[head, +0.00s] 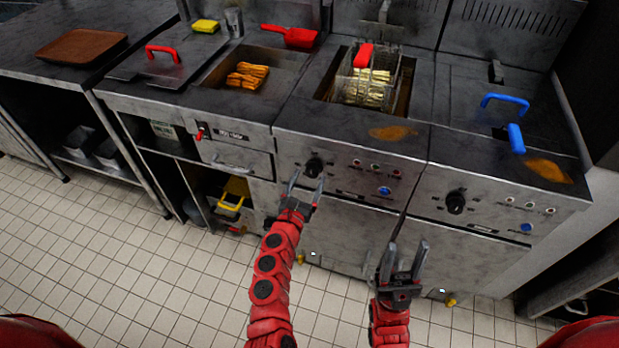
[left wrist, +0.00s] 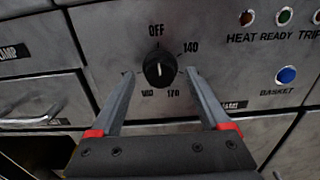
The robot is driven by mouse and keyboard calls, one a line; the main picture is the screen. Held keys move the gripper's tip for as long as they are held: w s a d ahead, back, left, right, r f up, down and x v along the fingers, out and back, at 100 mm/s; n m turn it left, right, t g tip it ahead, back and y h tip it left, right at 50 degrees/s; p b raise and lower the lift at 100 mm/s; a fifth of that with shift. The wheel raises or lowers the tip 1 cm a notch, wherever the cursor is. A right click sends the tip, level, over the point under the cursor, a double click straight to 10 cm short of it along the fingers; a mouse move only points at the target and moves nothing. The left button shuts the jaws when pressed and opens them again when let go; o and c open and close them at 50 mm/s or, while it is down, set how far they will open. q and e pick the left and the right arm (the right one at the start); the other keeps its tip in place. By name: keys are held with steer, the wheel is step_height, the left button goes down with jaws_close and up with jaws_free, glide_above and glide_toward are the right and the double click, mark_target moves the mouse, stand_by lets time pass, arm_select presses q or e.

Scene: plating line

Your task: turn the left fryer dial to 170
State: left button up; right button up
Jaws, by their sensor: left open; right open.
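The left fryer dial (head: 314,167) is a round black knob on the grey front panel, and it shows closely in the left wrist view (left wrist: 158,68). OFF is printed above it, 140 at upper right, 170 at lower right and another number at lower left. My right gripper (head: 406,248) is open and empty, low in front of the right fryer.
The right fryer dial (head: 455,202) sits further right. A blue basket button (left wrist: 286,75) and indicator lights are right of the left dial. A fry basket with a red handle (head: 363,56) stands in the left fryer. A drawer handle (left wrist: 28,114) protrudes at left.

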arm_select(q)
steer(key=shift+x, duration=0.8)
steer(key=shift+c, duration=0.3)
jaws_close()
